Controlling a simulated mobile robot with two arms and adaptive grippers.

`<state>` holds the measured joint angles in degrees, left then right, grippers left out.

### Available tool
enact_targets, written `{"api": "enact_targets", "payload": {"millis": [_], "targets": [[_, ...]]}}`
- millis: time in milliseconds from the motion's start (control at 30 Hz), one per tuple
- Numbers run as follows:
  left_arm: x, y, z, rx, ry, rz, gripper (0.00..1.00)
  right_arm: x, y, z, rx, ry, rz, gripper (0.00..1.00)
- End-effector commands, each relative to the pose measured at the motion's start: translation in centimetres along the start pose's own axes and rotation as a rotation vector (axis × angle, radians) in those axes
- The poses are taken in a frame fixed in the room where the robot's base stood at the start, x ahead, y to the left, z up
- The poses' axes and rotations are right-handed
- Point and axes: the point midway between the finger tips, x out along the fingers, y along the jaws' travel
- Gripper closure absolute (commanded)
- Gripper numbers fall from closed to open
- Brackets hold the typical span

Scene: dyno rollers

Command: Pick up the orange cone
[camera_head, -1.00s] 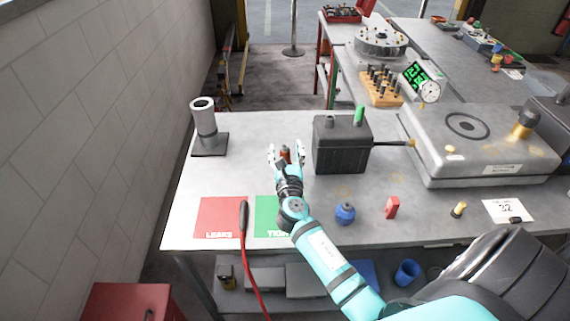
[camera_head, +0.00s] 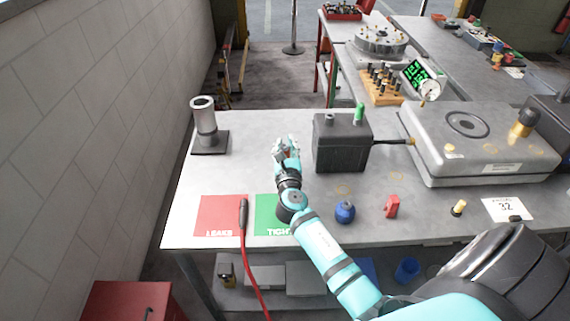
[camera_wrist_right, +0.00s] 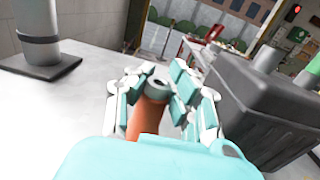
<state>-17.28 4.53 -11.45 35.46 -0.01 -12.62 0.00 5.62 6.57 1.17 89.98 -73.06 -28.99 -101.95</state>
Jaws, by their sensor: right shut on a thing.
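The orange cone (camera_wrist_right: 147,116) stands between the fingers of my right gripper in the right wrist view, with a grey ring-shaped top. My right gripper (camera_head: 286,146) is shut on it, and it also shows in the wrist view (camera_wrist_right: 158,95). In the head view the fingers hide most of the cone. I cannot tell whether the cone touches the table. My left gripper is not in view.
A dark grey box (camera_head: 341,146) stands close to the right of the gripper. A grey cylinder on a base (camera_head: 205,124) is at the left. Red (camera_head: 219,218) and green (camera_head: 268,208) mats, a blue object (camera_head: 345,212) and a red piece (camera_head: 391,206) lie nearer. The table's left middle is clear.

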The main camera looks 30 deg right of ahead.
Motion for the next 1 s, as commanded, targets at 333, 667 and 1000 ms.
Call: {"api": "enact_targets", "payload": {"millis": [333, 667, 1000], "targets": [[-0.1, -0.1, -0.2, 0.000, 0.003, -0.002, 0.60, 0.0, 0.0, 0.4, 0.001, -0.003, 0.000, 1.00], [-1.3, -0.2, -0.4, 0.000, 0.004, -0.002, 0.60, 0.0, 0.0, 4.0, 0.001, -0.005, 0.001, 1.00], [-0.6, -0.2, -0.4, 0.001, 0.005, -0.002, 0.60, -7.4, -3.9, 4.1, -0.002, 0.000, 0.002, 1.00]]}}
